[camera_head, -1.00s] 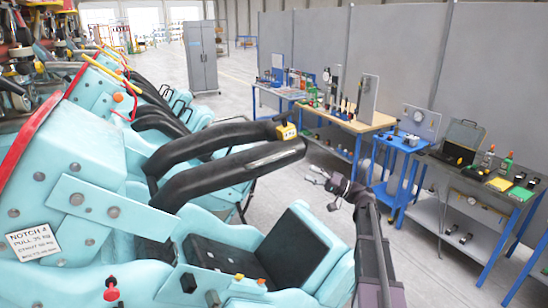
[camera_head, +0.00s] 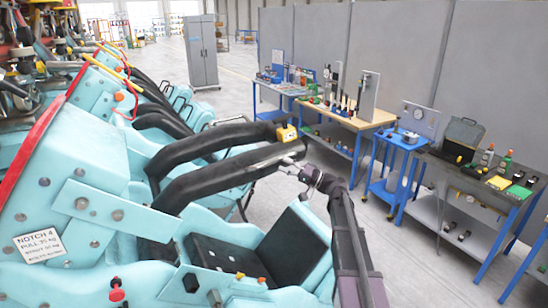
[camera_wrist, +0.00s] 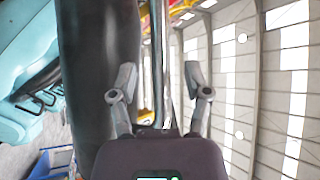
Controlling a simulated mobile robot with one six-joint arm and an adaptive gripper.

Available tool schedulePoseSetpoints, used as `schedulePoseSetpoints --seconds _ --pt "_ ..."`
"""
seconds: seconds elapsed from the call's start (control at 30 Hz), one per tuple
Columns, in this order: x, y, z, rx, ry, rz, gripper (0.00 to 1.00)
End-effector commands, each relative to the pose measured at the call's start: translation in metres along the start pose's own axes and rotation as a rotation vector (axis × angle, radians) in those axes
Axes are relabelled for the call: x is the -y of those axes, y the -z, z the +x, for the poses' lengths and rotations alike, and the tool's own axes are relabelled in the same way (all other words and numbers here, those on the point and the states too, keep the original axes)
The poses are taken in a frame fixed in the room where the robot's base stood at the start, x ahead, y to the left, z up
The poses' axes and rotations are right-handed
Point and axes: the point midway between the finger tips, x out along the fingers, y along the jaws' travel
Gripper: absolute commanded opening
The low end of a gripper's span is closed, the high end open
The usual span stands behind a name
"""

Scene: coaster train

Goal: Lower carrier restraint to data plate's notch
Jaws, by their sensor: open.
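The carrier restraint is a pair of thick black padded arms (camera_head: 215,180), raised and sticking out over the black seat (camera_head: 225,254). A yellow tag (camera_head: 286,133) sits at the far arm's end. The white data plate (camera_head: 42,244) on the pale blue side panel reads "NOTCH 4" with a pull value below. My gripper (camera_head: 286,167) is open at the outer end of the near arm. In the wrist view, my open fingers (camera_wrist: 160,80) have a shiny metal bar (camera_wrist: 160,40) between them, beside the black padding (camera_wrist: 98,60). I cannot tell whether they touch it.
More blue carriers with raised black restraints stand behind, to the left. Workbenches with tools, including a wooden-topped one (camera_head: 348,119) and a dark one (camera_head: 445,172), line the grey partitions at right. A grey cabinet (camera_head: 201,52) stands at the back. The floor between is clear.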

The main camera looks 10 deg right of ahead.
Motion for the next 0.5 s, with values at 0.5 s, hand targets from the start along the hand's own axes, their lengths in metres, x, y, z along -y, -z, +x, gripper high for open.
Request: schedulePoseSetpoints --seconds 0.5 --pt "0.000 0.000 0.043 0.000 0.000 -0.001 0.62"
